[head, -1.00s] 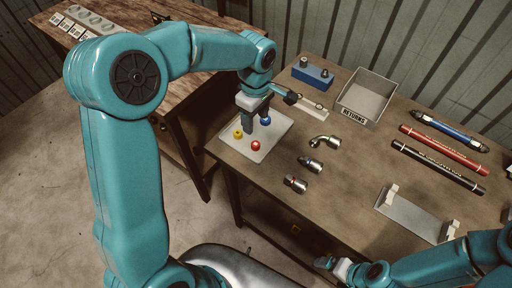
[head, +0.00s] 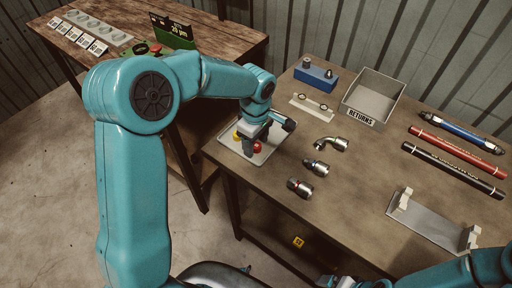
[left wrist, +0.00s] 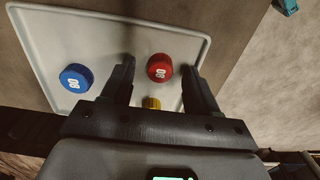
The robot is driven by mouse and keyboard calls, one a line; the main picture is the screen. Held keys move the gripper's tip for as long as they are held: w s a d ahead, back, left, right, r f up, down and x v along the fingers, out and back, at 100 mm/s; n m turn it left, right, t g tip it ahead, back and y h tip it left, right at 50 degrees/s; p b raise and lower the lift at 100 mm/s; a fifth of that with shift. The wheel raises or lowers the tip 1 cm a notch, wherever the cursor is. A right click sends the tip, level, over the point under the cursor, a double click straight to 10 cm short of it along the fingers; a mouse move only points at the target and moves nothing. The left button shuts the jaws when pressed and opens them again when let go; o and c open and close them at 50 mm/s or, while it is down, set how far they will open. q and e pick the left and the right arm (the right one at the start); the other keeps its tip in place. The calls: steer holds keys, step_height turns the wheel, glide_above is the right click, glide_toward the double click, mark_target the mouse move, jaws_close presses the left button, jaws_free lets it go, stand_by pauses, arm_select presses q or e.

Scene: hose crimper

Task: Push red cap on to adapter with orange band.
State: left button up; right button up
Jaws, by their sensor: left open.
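The red cap (left wrist: 160,67) lies on the white tray (left wrist: 38,50) between the two fingers of my open left gripper (left wrist: 158,72), apart from them. In the head view the red cap (head: 257,148) shows beside the fingers. A blue cap (left wrist: 76,77) and a yellow cap (left wrist: 151,103) share the tray. Three metal adapters lie right of the tray: an elbow (head: 328,143), a straight one with a blue band (head: 316,167) and a straight one with a reddish band (head: 299,187). I cannot make out an orange band clearly.
A grey RETURNS bin (head: 372,98), a blue block (head: 316,74) and a white strip (head: 312,107) stand behind the adapters. Several hoses (head: 456,152) and a grey cradle (head: 430,222) lie at the right. The table between adapters and cradle is clear.

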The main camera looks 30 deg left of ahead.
mark_target(256, 145)
arm_select(q)
jaws_close()
steer(key=shift+r+p, duration=2.25)
steer(key=shift+r, duration=1.3)
